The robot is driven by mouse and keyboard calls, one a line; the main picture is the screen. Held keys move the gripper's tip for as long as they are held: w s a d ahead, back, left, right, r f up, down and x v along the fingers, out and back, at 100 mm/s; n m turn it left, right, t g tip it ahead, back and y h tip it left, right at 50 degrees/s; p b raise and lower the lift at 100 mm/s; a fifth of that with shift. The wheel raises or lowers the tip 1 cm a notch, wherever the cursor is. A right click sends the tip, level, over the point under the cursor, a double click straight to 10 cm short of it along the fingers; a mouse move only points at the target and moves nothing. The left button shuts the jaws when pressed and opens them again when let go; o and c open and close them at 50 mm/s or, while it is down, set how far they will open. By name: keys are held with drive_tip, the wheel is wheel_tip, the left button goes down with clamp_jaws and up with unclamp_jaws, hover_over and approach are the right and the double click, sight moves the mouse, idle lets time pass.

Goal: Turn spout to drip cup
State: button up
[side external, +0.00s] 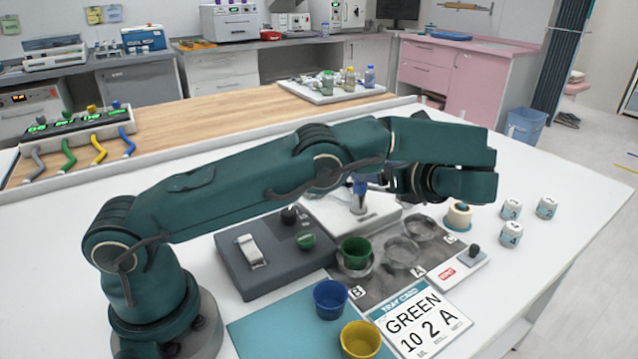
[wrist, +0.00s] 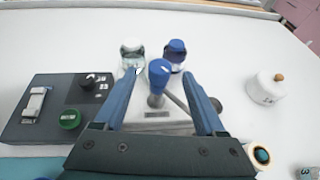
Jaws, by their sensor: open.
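The dispenser has a white base (side external: 335,213) and an upright post with a blue top (wrist: 159,70). A thin grey spout (wrist: 177,102) runs from the post toward the lower right in the wrist view. My gripper (wrist: 163,78) is open, with one blue finger on each side of the post; I cannot tell whether either touches it. In the side view my arm partly hides the dispenser. A green cup (side external: 355,252) stands on the dark mat (side external: 385,280) by the B mark. The rings by A and C look empty. I cannot tell which is the drip cup.
A blue cup (side external: 330,299) and a yellow cup (side external: 359,340) stand on a teal mat (side external: 270,328). A dark control box (side external: 270,262) is left of the dispenser. A card (side external: 420,320) reads GREEN 10 2 A. Several numbered white jars (side external: 511,234) stand at the right.

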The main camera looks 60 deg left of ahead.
drive_tip(key=c, duration=0.5)
drive_tip(key=shift+d+r, duration=0.1)
drive_tip(key=shift+d, duration=0.15)
drive_tip(key=c, duration=0.5)
drive_tip(key=d+m+t+h, duration=0.1)
drive_tip(key=d+r+m+t+h, duration=0.1)
drive_tip(key=d+m+t, duration=0.2)
drive_tip(key=d, duration=0.1)
drive_tip(key=shift+s+d+r+m+h, duration=0.25)
drive_tip(key=shift+s+m+h, duration=0.05)
drive_tip(key=shift+h, duration=0.1)
clamp_jaws()
drive_tip(key=s+d+f+m+t+h, duration=0.1)
drive_tip(key=s+d+m+t+h, duration=0.1)
drive_tip(key=s+d+m+h, duration=0.3)
drive_tip(key=shift+n+y, duration=0.4)
drive_tip(key=shift+n, duration=0.1)
drive_tip(key=x, duration=0.9)
drive_tip(key=shift+a+f, duration=0.3)
drive_tip(key=shift+f, duration=0.1)
drive_tip(key=shift+w+a+r, duration=0.15)
drive_tip(key=shift+w+a, duration=0.35)
drive_tip(key=shift+w, duration=0.1)
drive_tip(key=shift+w+a+r, duration=0.15)
drive_tip(key=shift+w+a, duration=0.4)
drive_tip(key=shift+w, duration=0.05)
drive_tip(key=shift+w+a+r, duration=0.1)
drive_tip(key=shift+w+a, duration=0.15)
drive_tip(key=shift+w, duration=0.1)
